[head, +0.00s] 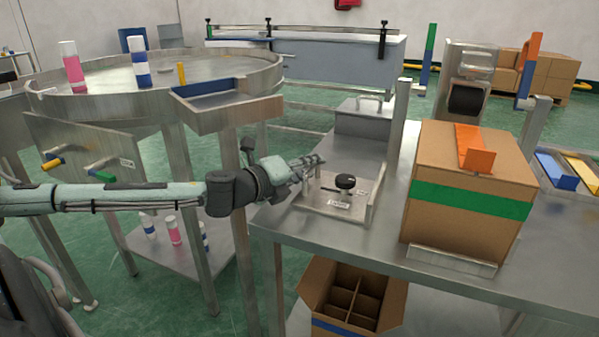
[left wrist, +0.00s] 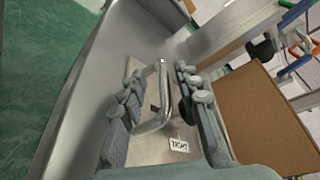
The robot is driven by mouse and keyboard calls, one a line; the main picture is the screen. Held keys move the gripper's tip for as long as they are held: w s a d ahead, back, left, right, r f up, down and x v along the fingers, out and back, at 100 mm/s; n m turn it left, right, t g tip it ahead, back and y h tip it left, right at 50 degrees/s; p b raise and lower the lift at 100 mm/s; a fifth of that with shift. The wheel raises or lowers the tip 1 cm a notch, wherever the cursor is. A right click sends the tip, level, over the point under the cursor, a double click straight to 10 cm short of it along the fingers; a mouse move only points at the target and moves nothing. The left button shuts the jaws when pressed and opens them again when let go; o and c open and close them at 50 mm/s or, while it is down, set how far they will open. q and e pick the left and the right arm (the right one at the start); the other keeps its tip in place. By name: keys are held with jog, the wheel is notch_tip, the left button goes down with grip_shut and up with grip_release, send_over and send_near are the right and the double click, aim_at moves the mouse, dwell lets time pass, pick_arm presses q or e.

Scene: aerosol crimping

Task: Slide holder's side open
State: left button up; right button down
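The holder (head: 350,206) is a flat metal fixture on the steel table, with a black round knob (head: 345,181) and a small white label (head: 338,203). My left gripper (head: 312,163) is over the holder's left side. In the left wrist view my gripper (left wrist: 160,78) is open, with its two fingers apart on either side of a bent metal bar handle (left wrist: 157,112). I cannot tell whether a finger touches the handle. The label also shows there (left wrist: 179,145). The right finger partly hides the black knob (left wrist: 186,106). My right gripper is not in view.
A cardboard box (head: 425,175) with a green band stands right of the holder. A steel block with a handle (head: 362,122) is behind it. A round steel table (head: 105,80) with bottles is at left. An open divided carton (head: 320,285) sits below the steel table (head: 375,250).

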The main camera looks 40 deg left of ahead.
aim_at(300, 192)
pick_arm(q)
jog(key=shift+s, duration=0.15)
jog(key=shift+v, duration=1.35)
jog(key=v, duration=0.4)
jog(key=f+v, duration=0.1)
jog(key=v, duration=0.3)
jog(key=f+v, duration=0.1)
jog(key=v, duration=0.2)
jog(key=shift+s, duration=0.65)
jog(key=s+a+f+n+g+y, duration=0.2)
jog(key=a+f+n+y, duration=0.2)
jog(key=a+f+n, duration=0.4)
jog(key=s+a+f+n+g+y, duration=0.1)
jog(key=s+f+n+g, duration=0.2)
jog(key=f, duration=0.6)
jog(key=s+a+f+n+g+y, duration=0.15)
jog(key=s+f+n, duration=0.3)
jog(key=f, duration=0.45)
jog(key=s+d+f+n+g+h, duration=0.2)
jog(key=d+f+n+g, duration=0.1)
jog(key=d+f, duration=0.6)
jog(key=s+d+f+n+g+h, duration=0.1)
jog(key=d+f+n+g+h, duration=0.1)
jog(key=d+f+n, duration=0.3)
jog(key=d+f+g, duration=0.1)
jog(key=d+f, duration=0.3)
jog(key=d, duration=0.4)
jog(key=shift+s+d, duration=0.2)
jog(key=shift+s, duration=0.15)
